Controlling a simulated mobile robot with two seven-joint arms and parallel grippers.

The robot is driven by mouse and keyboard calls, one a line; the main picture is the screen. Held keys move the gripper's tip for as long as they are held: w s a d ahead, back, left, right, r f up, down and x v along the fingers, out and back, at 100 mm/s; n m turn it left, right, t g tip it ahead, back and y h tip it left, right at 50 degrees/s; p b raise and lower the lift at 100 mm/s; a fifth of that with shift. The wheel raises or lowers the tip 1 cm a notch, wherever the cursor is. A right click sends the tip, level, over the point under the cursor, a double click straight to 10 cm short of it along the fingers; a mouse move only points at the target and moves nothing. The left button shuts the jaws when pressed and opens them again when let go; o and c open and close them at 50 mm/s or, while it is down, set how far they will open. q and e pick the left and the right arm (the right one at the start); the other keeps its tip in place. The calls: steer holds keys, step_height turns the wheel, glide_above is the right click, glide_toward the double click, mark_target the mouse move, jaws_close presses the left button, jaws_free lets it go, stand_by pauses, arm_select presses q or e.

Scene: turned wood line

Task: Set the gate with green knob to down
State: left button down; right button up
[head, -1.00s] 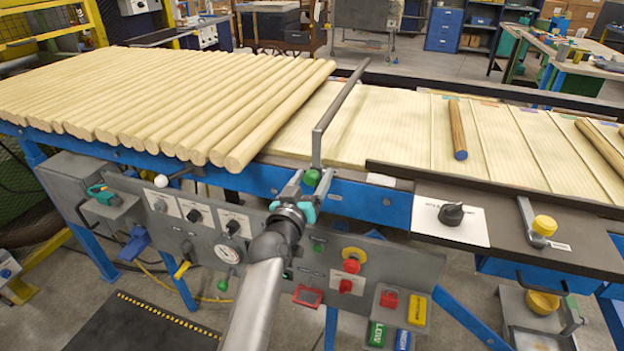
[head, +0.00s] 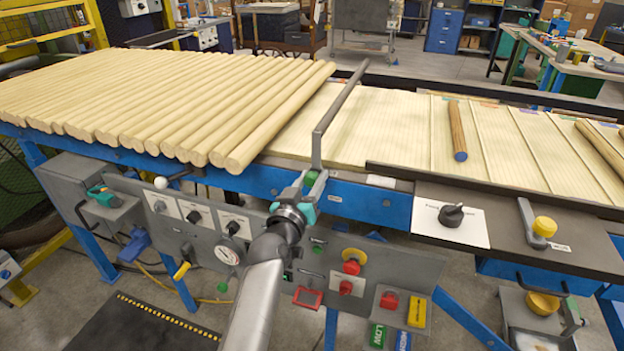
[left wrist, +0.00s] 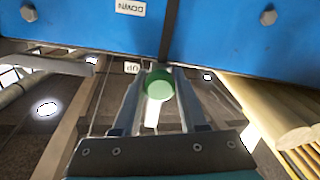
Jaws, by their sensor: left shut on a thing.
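The gate is a grey bar (head: 341,101) that stands raised across the line, between the stacked rods and the slatted bed. Its green knob (head: 310,178) is at the lower front end, on the blue rail; it also shows in the left wrist view (left wrist: 159,84). My left gripper (head: 306,185) is shut on the green knob, with a finger on each side of it. In the left wrist view a DOWN label (left wrist: 130,7) and an UP label (left wrist: 132,68) are on or near the blue rail. My right gripper is not in view.
Many pale rods (head: 170,95) lie side by side left of the gate. A single brown rod (head: 457,130) lies on the slatted bed to the right. Below my left arm is a grey control panel (head: 375,262) with knobs and buttons. A yellow knob (head: 544,227) stands on the right.

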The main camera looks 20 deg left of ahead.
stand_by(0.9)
arm_select(q)
step_height(320, 180, down, 8)
steer(key=b, duration=0.4)
steer(key=shift+b, duration=0.35)
steer(key=c, duration=0.8)
jaws_free()
steer(key=shift+s, duration=0.1)
steer(key=shift+c, duration=0.2)
steer(key=o, duration=0.3)
steer(key=shift+r, duration=0.15)
steer(key=shift+o, duration=0.4)
steer(key=shift+r, duration=0.1)
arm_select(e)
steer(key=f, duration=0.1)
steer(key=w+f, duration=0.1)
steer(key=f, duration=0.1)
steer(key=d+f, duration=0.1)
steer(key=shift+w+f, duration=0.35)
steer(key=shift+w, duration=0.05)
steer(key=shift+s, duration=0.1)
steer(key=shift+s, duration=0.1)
